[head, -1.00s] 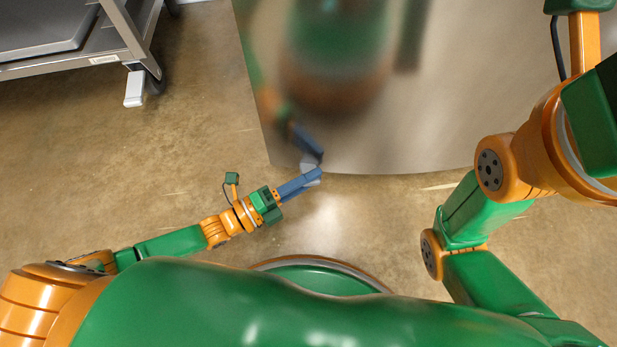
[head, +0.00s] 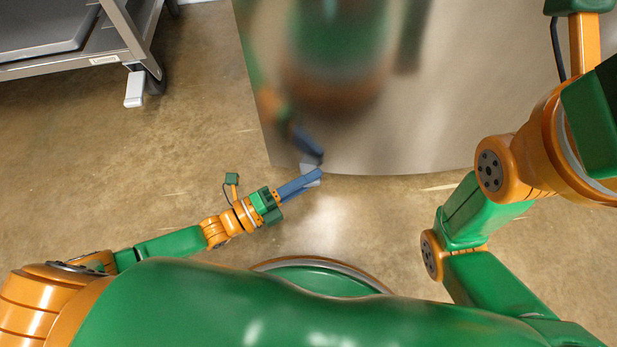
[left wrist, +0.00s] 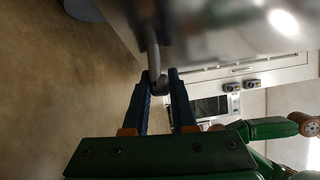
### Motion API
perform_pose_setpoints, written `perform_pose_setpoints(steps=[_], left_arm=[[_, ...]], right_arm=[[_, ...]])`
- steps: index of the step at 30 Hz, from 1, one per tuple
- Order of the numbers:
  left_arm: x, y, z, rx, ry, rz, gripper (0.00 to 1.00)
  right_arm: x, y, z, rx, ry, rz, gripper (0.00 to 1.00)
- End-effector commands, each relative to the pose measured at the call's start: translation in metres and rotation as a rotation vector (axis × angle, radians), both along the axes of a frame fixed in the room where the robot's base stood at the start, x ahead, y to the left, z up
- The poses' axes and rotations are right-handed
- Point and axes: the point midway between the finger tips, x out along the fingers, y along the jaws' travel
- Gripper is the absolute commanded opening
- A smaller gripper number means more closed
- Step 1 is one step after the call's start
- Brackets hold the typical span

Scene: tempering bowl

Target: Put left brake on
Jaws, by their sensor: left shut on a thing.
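A grey lever (left wrist: 155,55) with a rounded end stands beside the large shiny steel surface in the left wrist view. I take it for the brake. My left gripper (left wrist: 160,88) has its two blue fingers on either side of the lever's rounded end and is shut on it. In the head view my left gripper (head: 316,177) is at the near edge of the steel surface, where only a small light grey bit of the lever shows by the fingertips. My right arm is folded at the right; its gripper is out of view.
The large reflective steel surface (head: 450,120) fills the top middle and mirrors my body. A steel cart (head: 60,60) stands at the upper left, with a caster and pale pedal (head: 134,89). The floor (head: 110,170) between is clear.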

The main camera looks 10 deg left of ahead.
Motion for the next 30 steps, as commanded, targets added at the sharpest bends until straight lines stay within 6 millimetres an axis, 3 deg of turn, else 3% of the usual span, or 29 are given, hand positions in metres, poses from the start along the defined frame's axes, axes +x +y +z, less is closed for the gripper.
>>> perform_pose_setpoints(steps=[16,20,30], left_arm=[[0.001,0.000,-0.002,0.003,-0.008,0.001,0.00],[0.003,0.000,-0.016,0.040,-0.132,0.006,0.00],[0.004,0.001,-0.020,0.078,-0.237,0.001,0.00]], right_arm=[[0.000,0.000,-0.002,0.000,0.000,0.000,0.00],[0.000,0.000,-0.016,0.000,0.000,0.000,0.00],[0.000,0.000,-0.013,0.000,0.000,0.000,0.00]])
